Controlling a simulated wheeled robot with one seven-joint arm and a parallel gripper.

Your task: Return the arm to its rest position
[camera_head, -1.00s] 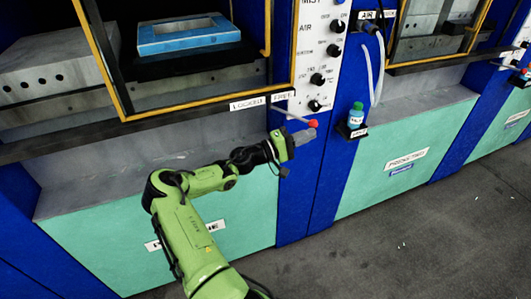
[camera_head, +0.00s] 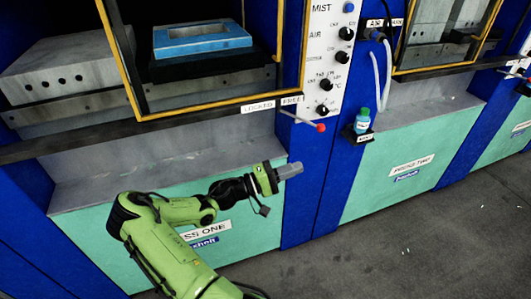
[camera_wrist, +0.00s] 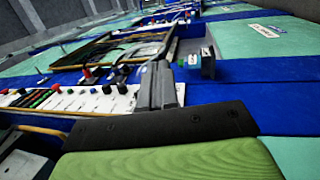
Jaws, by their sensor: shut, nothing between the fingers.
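My green arm (camera_head: 160,235) reaches up in front of the press marked "SS ONE" in the head view. My gripper (camera_head: 290,171) points right, in front of the blue post beside the teal panel. It is shut and empty, and apart from the red-knobbed lever (camera_head: 320,127), which is above and to its right. In the wrist view the grey shut fingers (camera_wrist: 157,85) stand in front of the white control panel.
The press bay (camera_head: 200,40) holds a blue frame (camera_head: 165,44) on a dark block. A small bottle (camera_head: 362,121) sits in a holder on the blue post. A control panel (camera_head: 322,60) with knobs is above. Open floor (camera_head: 430,240) lies at lower right.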

